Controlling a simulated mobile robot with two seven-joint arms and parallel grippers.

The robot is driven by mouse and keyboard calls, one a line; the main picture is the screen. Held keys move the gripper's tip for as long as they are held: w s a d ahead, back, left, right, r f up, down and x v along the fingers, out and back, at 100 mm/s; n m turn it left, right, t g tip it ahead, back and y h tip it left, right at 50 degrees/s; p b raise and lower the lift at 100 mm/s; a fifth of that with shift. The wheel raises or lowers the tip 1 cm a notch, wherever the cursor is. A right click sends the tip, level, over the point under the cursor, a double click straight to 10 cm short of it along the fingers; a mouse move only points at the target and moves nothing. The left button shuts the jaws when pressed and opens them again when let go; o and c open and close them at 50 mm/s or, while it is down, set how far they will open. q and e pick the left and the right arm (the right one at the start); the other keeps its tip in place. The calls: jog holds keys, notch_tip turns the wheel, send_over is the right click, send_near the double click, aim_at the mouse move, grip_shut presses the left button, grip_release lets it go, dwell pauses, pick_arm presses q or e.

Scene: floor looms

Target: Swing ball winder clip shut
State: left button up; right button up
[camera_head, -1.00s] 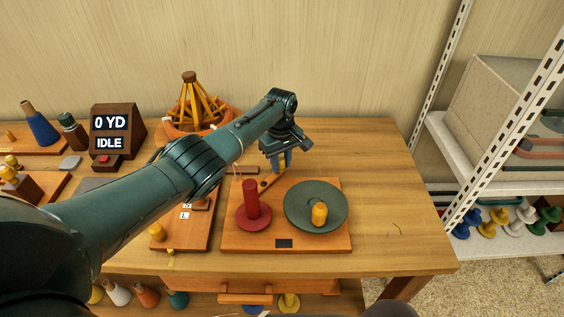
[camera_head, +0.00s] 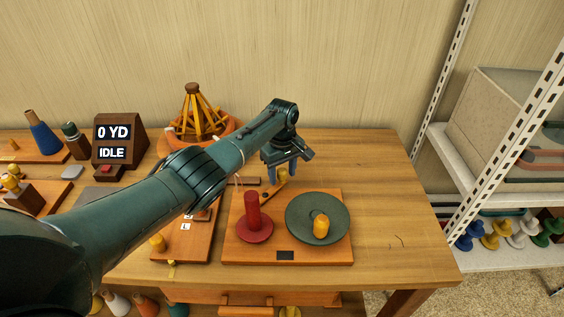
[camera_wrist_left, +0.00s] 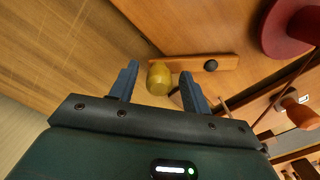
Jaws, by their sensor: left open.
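The ball winder is an orange-brown board (camera_head: 335,252) with a red spindle (camera_head: 253,212) and a dark green wheel (camera_head: 300,224) bearing a yellow knob (camera_head: 321,226). Its clip looks like a short wooden lever (camera_head: 274,190) at the board's back left edge; the lever shows in the left wrist view (camera_wrist_left: 195,62) with a black pivot (camera_wrist_left: 211,66). A yellow knob (camera_wrist_left: 158,79) stands at the lever's free end. My left gripper (camera_head: 283,174) is open, its fingers (camera_wrist_left: 160,72) on either side of that knob with gaps visible. Whether it touches is unclear.
A yarn swift (camera_head: 197,115) stands behind my left arm. A counter box (camera_head: 118,142) reading "0 YD IDLE" is at the left. Another wooden board (camera_head: 185,243) lies left of the winder. The table's right side (camera_head: 395,205) is clear; a shelf rack (camera_head: 490,185) stands beyond.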

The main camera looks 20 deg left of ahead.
aim_at(282, 170)
pick_arm(q)
notch_tip(282, 170, up, 13)
jog(key=p, duration=0.1)
dwell(0.7)
